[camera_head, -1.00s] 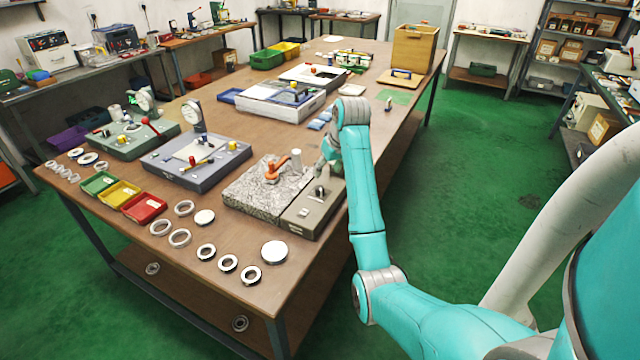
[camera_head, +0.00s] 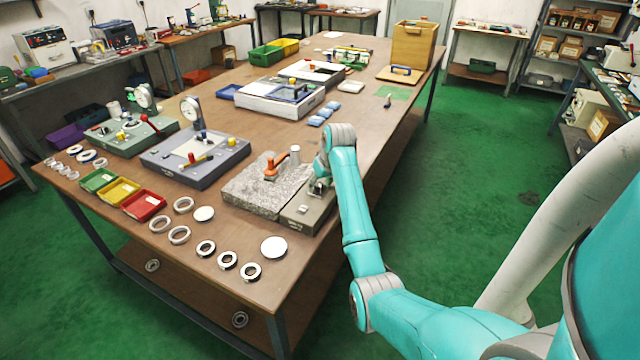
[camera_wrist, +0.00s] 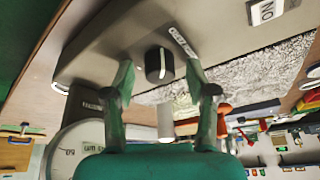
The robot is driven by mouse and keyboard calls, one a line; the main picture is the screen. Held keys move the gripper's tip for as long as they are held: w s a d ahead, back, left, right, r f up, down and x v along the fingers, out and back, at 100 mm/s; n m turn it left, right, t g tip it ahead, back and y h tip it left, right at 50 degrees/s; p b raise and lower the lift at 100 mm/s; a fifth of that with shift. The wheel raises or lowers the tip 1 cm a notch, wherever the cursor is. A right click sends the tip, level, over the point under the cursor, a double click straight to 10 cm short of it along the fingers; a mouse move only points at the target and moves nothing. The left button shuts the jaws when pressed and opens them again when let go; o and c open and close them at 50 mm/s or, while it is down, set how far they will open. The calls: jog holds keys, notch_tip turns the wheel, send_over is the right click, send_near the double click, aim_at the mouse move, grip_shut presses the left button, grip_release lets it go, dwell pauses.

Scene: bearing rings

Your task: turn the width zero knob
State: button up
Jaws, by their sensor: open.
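The black knob (camera_wrist: 158,65) with a white pointer line sits on the face of a grey control box (camera_wrist: 90,50) in the wrist view. My gripper (camera_wrist: 160,72) is open, with one green finger on each side of the knob and a visible gap to each. Whether the fingertips reach the panel is not clear. A small label beside the knob is too blurred to read.
A granite block (camera_head: 250,190) with an orange-handled stand (camera_head: 272,168) adjoins the box on its left. A white labelled switch (camera_wrist: 265,10) is on the box. A round dial (camera_wrist: 75,145) shows at lower left in the wrist view. Loose rings (camera_head: 228,261) lie in front.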

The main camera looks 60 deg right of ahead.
grip_shut()
jog(key=shift+a, duration=0.1)
jog(key=m+h, duration=0.1)
jog(key=m, duration=0.2)
jog(key=shift+w+a+m+g, duration=0.1)
jog(key=shift+m+g, duration=0.3)
jog(key=m, duration=0.2)
jog(key=m+g+h, duration=0.1)
jog(key=m, duration=0.1)
jog(key=shift+w+m+g, duration=0.1)
jog(key=shift+m+g, duration=0.2)
jog(key=m+g, duration=0.1)
jog(key=m, duration=0.3)
jog(key=shift+w+m+g+h, duration=0.1)
jog(key=shift+m+g+h, duration=0.2)
jog(key=shift+g+h, duration=0.1)
jog(key=m+g, duration=0.1)
jog(key=m, duration=0.3)
jog(key=shift+w+m+g, duration=0.1)
jog(key=shift+m+g, duration=0.2)
jog(key=shift+g, duration=0.1)
